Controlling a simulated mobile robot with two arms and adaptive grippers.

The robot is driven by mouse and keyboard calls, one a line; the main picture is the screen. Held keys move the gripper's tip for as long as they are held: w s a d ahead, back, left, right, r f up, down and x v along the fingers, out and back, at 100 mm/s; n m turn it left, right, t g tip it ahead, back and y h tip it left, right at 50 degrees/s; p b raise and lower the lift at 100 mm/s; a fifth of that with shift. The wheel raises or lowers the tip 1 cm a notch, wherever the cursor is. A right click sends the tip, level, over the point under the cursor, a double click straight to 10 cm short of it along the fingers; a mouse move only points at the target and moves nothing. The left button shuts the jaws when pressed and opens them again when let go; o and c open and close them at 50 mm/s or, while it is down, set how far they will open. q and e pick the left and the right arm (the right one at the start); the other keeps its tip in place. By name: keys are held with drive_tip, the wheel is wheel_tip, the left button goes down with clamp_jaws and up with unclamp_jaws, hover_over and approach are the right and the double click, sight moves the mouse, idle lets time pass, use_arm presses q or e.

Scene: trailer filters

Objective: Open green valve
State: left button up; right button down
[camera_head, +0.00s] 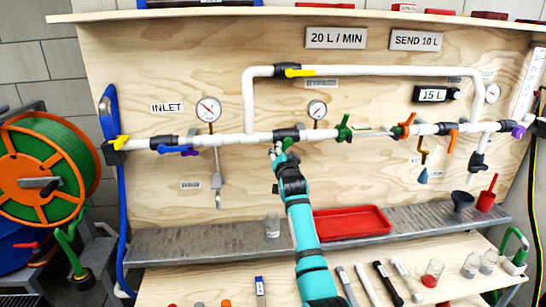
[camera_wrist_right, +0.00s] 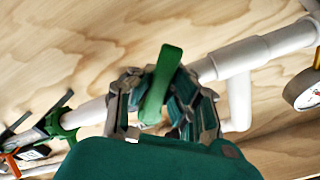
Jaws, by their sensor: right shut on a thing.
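My right gripper (camera_head: 279,155) is at the horizontal white pipe, left of the middle gauge in the head view. In the right wrist view, my right gripper (camera_wrist_right: 165,105) is shut around a green valve handle (camera_wrist_right: 165,75), with its fingers on both sides. The handle's upper end sticks out from between the fingers. In the head view, a bit of this green handle (camera_head: 288,143) shows at the fingertips; the rest is hidden. Another green valve (camera_head: 343,128) sits further right on the pipe and also shows in the right wrist view (camera_wrist_right: 57,120). My left gripper is out of view.
Along the pipe are a yellow bypass handle (camera_head: 298,72), a purple-blue handle (camera_head: 178,150), orange valves (camera_head: 405,126) and gauges (camera_head: 208,109). A metal shelf (camera_head: 190,240) with a red tray (camera_head: 350,222) runs below. A hose reel (camera_head: 40,180) stands at left.

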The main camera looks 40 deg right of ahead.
sight(274, 140)
drive_tip(key=m, duration=0.1)
drive_tip(key=a+m+p, duration=0.1)
drive_tip(key=m, duration=0.1)
drive_tip(key=shift+w, duration=0.15)
drive_tip(key=shift+a+r+m+p, duration=0.1)
drive_tip(key=shift+r+m+p, duration=0.1)
drive_tip(key=shift+m+p, duration=0.2)
drive_tip(key=shift+w+a+r+m+p, duration=0.15)
drive_tip(key=shift+r+m+p, duration=0.15)
drive_tip(key=shift+m+p, duration=0.45)
drive_tip(key=m, duration=0.1)
drive_tip(key=r+m+p, duration=0.1)
drive_tip(key=m, duration=0.1)
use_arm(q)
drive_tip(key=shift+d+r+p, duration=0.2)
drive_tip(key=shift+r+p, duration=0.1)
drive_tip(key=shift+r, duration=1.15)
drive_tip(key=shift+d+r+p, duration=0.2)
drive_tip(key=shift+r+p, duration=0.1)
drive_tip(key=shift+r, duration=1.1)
use_arm(e)
drive_tip(key=shift+r+m, duration=0.1)
drive_tip(key=shift+m, duration=0.65)
drive_tip(key=c, duration=1.3)
unclamp_jaws()
drive_tip(key=shift+r, duration=0.2)
drive_tip(key=shift+o, duration=0.4)
drive_tip(key=shift+r, duration=0.1)
